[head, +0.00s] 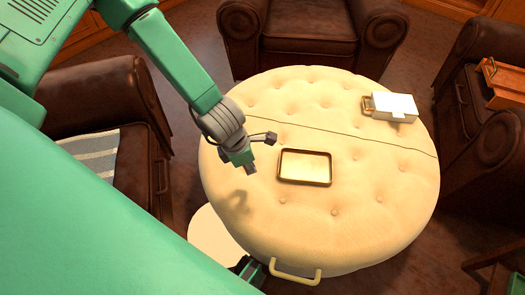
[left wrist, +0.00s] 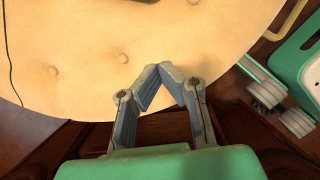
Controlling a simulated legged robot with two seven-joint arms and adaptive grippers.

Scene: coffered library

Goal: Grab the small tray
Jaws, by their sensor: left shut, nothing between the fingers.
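The small tray (head: 305,167) is a shallow rectangle with a dark gold rim and a pale inside. It lies flat near the middle of the round cream tufted ottoman (head: 345,225). My left gripper (head: 251,170) is just left of the tray in the head view, above the ottoman and apart from the tray. Its fingertips meet in the left wrist view (left wrist: 172,68), with nothing between them. Dark edges cut off at the top of that view cannot be made out surely. My right gripper (head: 252,272) shows only in part at the ottoman's near edge; its fingers are unclear.
A white box (head: 390,106) with a gold handle sits at the ottoman's back right. A cream handle (head: 295,273) juts from the near edge. A dark cord crosses the top. Brown leather armchairs (head: 295,35) stand around, one with a wooden tray (head: 505,78) on it.

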